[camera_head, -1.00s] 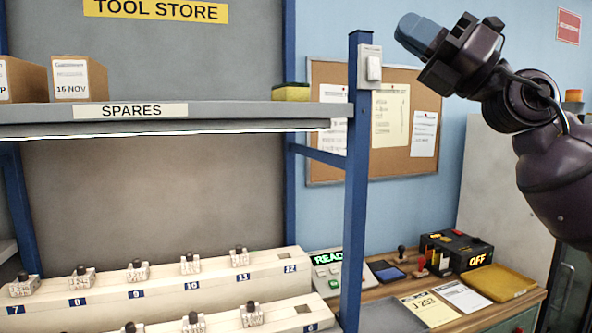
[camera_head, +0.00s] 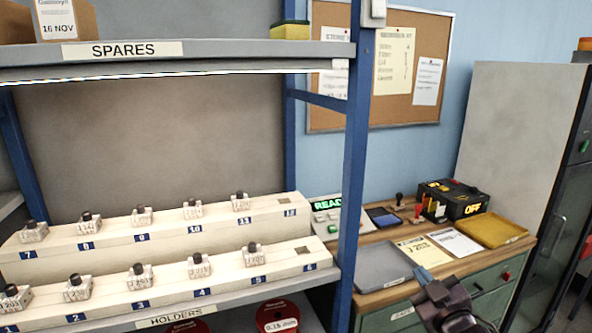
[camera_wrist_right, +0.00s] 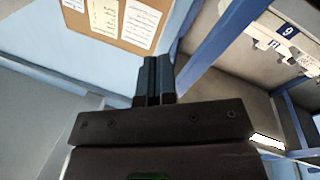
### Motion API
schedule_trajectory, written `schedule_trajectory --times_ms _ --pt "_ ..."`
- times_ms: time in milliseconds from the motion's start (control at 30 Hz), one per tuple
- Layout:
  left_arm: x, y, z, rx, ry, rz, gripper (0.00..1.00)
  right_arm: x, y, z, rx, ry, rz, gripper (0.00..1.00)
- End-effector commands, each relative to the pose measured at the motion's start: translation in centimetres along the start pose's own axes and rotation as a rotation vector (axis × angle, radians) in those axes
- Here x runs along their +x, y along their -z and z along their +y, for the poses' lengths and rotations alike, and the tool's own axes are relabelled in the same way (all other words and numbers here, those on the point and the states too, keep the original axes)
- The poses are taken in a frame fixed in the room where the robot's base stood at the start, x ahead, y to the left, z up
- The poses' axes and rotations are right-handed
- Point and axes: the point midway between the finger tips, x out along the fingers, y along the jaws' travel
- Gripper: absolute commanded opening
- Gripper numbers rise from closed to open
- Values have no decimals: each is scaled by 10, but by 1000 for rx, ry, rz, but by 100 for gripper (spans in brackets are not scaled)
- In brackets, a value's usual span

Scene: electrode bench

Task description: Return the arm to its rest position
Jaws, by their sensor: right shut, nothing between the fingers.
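My right gripper (camera_head: 424,277) is at the lower right of the head view, in front of the wooden side bench, with its blue-grey fingertips pointing up and away. In the right wrist view its two dark fingers (camera_wrist_right: 154,80) are pressed together with nothing between them. My right arm shows only as the dark gripper and wrist part at the bottom of the head view. My left gripper is in neither view.
A blue-posted rack (camera_head: 352,170) stands left of the gripper, with electrode holders (camera_head: 137,276) on stepped white rails. A grey cabinet (camera_head: 510,130) stands at right.

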Motion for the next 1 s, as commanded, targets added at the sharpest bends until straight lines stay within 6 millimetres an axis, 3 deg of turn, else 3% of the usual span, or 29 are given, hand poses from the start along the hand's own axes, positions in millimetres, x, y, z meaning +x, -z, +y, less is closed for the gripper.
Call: schedule_trajectory --times_ms 33,200,500,700,833,1000 --pt "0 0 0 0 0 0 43 -18 -26 -15 56 16 -63 0" --pt "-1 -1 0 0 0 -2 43 -77 -89 -55 213 45 -230 0" --pt "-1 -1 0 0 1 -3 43 -200 -170 -113 376 37 -496 0" --pt "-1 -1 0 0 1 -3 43 -265 -198 -135 422 26 -625 0" --pt "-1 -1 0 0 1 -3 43 -284 -205 -139 427 26 -662 0" --pt "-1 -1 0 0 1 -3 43 -289 -207 -140 427 26 -670 0"
